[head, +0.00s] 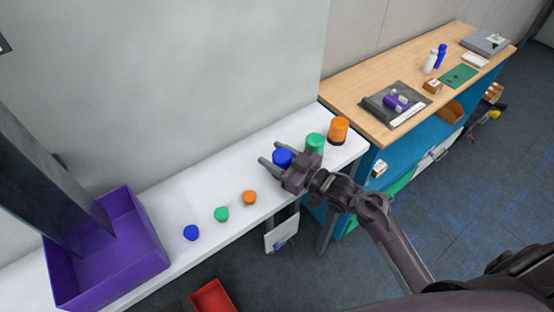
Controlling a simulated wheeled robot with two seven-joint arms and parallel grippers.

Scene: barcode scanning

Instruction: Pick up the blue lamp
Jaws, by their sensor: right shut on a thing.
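The blue lamp (282,157), a short blue cylinder, is at the right part of the white table (185,193). My right gripper (271,154) reaches over the table from the right, with a finger on each side of the blue lamp, shut on it. The gripper hides part of the lamp, and I cannot tell whether its base touches the table. A green lamp (315,142) and an orange lamp with a dark base (338,128) stand just to its right. My left gripper is not in view.
Small blue (191,232), green (221,214) and orange (249,197) buttons line the table's front. A purple bin (145,271) sits at the left, overlapped by a dark slab. A wooden workbench (360,79) with assorted items is at the right. A red bin (213,297) is below.

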